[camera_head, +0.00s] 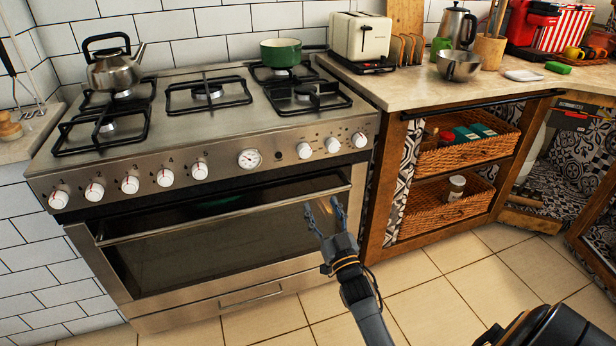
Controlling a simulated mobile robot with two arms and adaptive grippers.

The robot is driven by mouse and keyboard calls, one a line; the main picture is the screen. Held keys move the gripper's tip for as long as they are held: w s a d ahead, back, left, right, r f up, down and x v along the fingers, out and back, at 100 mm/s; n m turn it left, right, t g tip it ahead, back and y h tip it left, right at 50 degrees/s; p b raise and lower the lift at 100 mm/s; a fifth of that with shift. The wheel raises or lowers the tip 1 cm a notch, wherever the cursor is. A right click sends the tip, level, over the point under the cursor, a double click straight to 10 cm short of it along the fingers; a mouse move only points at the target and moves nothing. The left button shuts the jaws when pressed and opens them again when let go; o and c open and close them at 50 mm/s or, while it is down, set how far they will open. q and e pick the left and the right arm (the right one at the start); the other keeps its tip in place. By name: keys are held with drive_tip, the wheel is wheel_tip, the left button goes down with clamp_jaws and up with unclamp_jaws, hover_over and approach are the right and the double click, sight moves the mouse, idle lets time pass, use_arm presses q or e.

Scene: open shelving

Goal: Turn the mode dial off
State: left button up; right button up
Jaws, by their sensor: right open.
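The steel stove (200,130) stands at the left with a row of white knobs along its sloped front panel. Three white knobs sit at the panel's right end: one (304,150), a middle one (332,145) and the rightmost one (359,139). I cannot tell from their markings which is the mode dial or how it is set. My right gripper (322,208) is open and empty, below these knobs and in front of the oven door's right side, apart from the panel. My left gripper is not in view.
The oven door handle (225,213) runs across below the panel. A kettle (115,68) and a green pot (281,53) stand on the hob. To the right, the counter (420,88) holds a toaster (360,37) above shelves with wicker baskets (452,157). The tiled floor is clear.

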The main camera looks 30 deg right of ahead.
sight(306, 155)
use_arm(q)
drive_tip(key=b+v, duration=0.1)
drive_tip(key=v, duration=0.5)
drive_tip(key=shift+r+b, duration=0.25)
drive_tip(key=shift+b, duration=0.15)
use_arm(e)
drive_tip(key=shift+t, duration=0.5)
drive_tip(key=x, duration=0.5)
drive_tip(key=r+x, duration=0.1)
drive_tip(key=x, duration=0.3)
drive_tip(key=s+x, duration=0.1)
drive_tip(key=x, duration=0.4)
drive_tip(key=shift+w+d+r, duration=0.4)
drive_tip(key=shift+r, duration=0.15)
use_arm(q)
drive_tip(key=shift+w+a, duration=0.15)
use_arm(e)
drive_tip(key=shift+c, duration=0.3)
drive_tip(key=c, duration=1.1)
